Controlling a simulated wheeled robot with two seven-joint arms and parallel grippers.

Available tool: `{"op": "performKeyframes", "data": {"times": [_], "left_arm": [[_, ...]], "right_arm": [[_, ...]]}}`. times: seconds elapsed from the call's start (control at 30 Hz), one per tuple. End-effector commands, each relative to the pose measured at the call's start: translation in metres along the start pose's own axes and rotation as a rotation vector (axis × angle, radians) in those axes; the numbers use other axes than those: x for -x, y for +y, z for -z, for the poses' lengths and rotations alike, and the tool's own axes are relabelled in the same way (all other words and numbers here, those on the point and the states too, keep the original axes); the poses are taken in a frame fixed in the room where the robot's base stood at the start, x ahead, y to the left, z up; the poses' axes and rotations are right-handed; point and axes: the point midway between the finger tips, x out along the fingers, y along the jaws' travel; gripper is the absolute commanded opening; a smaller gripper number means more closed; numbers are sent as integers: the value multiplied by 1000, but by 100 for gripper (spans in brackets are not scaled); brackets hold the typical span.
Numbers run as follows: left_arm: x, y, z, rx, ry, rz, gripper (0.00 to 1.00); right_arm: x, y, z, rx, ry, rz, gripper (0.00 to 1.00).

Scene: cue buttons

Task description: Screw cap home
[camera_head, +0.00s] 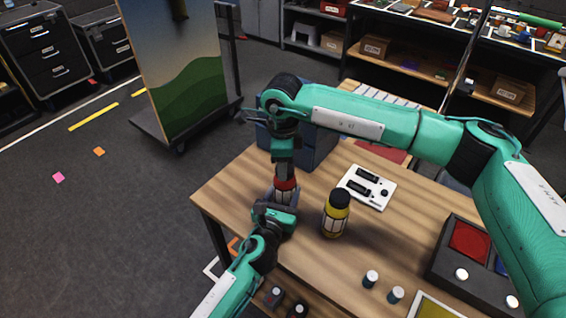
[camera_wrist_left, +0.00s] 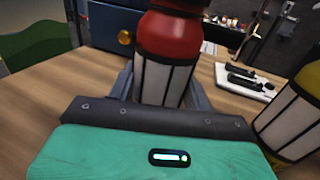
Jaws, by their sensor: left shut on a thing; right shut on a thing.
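A bottle with a red upper part and white panels (camera_head: 286,184) stands upright near the table's left edge; it is large in the left wrist view (camera_wrist_left: 169,45). My left gripper (camera_head: 281,198) is shut around its lower body, with one finger on each side in the left wrist view (camera_wrist_left: 164,88). My right gripper (camera_head: 285,170) points straight down over the bottle's top and is shut on the cap. The cap is hidden between its fingers, so I cannot tell how far down it sits.
A yellow bottle with a dark cap (camera_head: 336,213) stands just right of the held bottle. Behind are a white panel (camera_head: 367,187) and a dark blue box (camera_head: 318,146). Two small white-topped cylinders (camera_head: 371,278) and a button box (camera_head: 437,266) lie toward the front right.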

Motion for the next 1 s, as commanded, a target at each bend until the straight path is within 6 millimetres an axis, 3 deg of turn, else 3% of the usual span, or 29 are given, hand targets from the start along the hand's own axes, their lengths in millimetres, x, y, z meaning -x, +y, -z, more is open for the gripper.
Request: {"op": "performKeyframes", "data": {"times": [1.0], "left_arm": [[0, 0, 1, 0, 1, 1, 0]], "right_arm": [[-1, -6, 6, -1689, -2, -1, 21]]}}
